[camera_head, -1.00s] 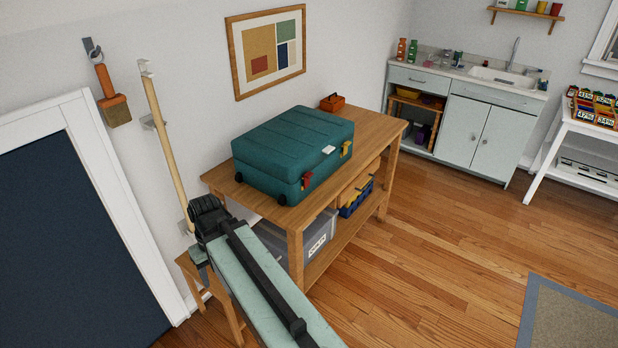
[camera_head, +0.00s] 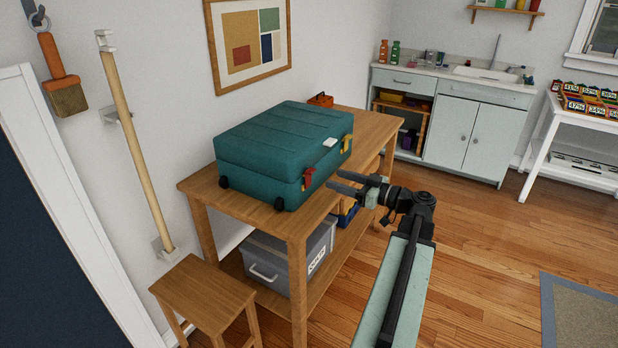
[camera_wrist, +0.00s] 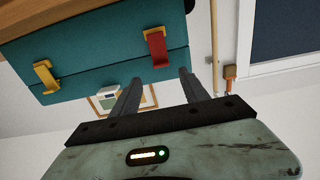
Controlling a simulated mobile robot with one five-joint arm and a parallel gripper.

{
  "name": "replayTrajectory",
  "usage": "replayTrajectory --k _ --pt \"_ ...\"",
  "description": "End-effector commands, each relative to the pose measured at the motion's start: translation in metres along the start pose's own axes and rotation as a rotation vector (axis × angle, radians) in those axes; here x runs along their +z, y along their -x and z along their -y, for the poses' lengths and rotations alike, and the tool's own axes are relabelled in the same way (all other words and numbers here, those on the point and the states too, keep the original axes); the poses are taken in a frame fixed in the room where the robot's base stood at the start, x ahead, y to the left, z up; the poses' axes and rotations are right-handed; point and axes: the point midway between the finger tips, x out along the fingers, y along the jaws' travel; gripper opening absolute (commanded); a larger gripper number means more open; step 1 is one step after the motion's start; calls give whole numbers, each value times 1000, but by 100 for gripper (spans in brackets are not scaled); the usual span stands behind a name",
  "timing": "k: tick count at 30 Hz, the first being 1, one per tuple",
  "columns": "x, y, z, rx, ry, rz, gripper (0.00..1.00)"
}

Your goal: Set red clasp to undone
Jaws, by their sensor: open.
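A teal suitcase (camera_head: 270,150) lies on the wooden table. Its red clasp (camera_head: 309,179) is on the front face near the left end, and a yellow clasp (camera_head: 346,143) is near the right end. My gripper (camera_head: 333,181) is open and empty, just in front of the red clasp and apart from it as far as I can tell. The wrist view is upside down; the red clasp (camera_wrist: 157,46) shows just beyond my fingers, and the yellow clasp (camera_wrist: 46,77) is at the left.
The wooden table (camera_head: 375,125) has a lower shelf with a grey bin (camera_head: 290,255). A small orange box (camera_head: 320,99) sits behind the suitcase. A wooden stool (camera_head: 205,292) stands at the front left. Floor (camera_head: 480,240) to the right is clear.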

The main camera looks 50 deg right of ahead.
Motion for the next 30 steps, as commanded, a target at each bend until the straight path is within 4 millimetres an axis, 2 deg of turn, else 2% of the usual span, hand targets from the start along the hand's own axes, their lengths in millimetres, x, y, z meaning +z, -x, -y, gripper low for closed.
replayTrajectory --k 4,13,18,24,25,30 --pt "-1 -16 2 -8 -2 2 53" --pt "0 -72 4 -12 -3 3 53" --pt "0 -83 4 -10 -4 3 53" --pt "0 -84 5 -11 -4 3 53" --pt "0 -84 5 -11 -4 3 50" --pt "0 -84 5 -12 -4 4 3"
